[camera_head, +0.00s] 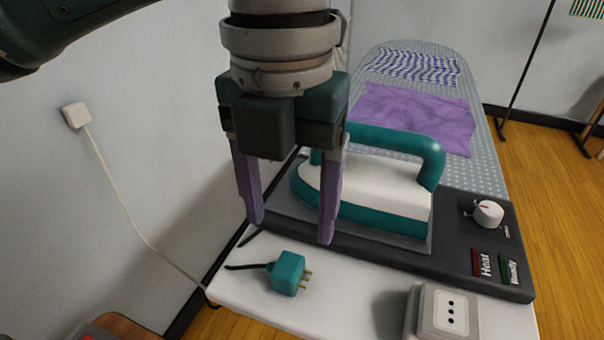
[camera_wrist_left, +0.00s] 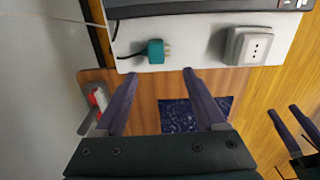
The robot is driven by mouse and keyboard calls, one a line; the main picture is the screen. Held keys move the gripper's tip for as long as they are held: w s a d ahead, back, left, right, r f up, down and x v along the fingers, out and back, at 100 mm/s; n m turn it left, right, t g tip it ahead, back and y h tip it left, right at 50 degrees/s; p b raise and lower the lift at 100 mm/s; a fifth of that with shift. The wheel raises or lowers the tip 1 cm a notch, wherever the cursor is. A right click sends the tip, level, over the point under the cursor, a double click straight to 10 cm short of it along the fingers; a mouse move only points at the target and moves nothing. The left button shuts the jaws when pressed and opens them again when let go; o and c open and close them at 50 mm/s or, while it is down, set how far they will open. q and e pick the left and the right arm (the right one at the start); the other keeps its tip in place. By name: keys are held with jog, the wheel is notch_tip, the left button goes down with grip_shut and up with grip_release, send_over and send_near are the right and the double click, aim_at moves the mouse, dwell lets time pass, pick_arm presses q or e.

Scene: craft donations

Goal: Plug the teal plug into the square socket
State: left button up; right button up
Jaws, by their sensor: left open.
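The teal plug (camera_head: 287,274) lies on the white end of the ironing board, its brass pins pointing right and a dark cord leaving on its left. It also shows in the left wrist view (camera_wrist_left: 155,51), just beyond the fingertips. The square socket (camera_head: 447,312) is a pale block with several dark holes on its face, to the right of the plug; it also shows in the wrist view (camera_wrist_left: 252,46). My left gripper (camera_head: 291,231) points down, open and empty, above and behind the plug, not touching it. My right gripper (camera_wrist_left: 293,128) shows at the wrist view's right edge, fingers apart and empty.
A teal and white iron (camera_head: 370,190) stands on a dark panel with a knob (camera_head: 488,213), close behind the left fingers. Purple cloth (camera_head: 415,118) lies farther back. A wall outlet (camera_head: 75,115) with a white cord is at left. White surface between plug and socket is clear.

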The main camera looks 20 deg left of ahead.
pick_arm(q)
jog(key=shift+a+f, duration=0.1)
jog(key=shift+a, duration=0.1)
jog(key=shift+w+d, duration=0.1)
jog(key=shift+d, duration=0.1)
send_over(288, 265)
jog(key=f, duration=0.4)
jog(key=shift+d+f, duration=0.15)
jog(key=shift+d, duration=0.1)
jog(key=shift+f, duration=0.2)
jog(key=shift+a+f+b, duration=0.15)
jog(key=shift+f+b, duration=0.15)
jog(key=shift+f, duration=1)
jog(key=shift+a+f+b, duration=0.15)
jog(key=shift+f+b, duration=0.1)
jog(key=shift+f, duration=1.05)
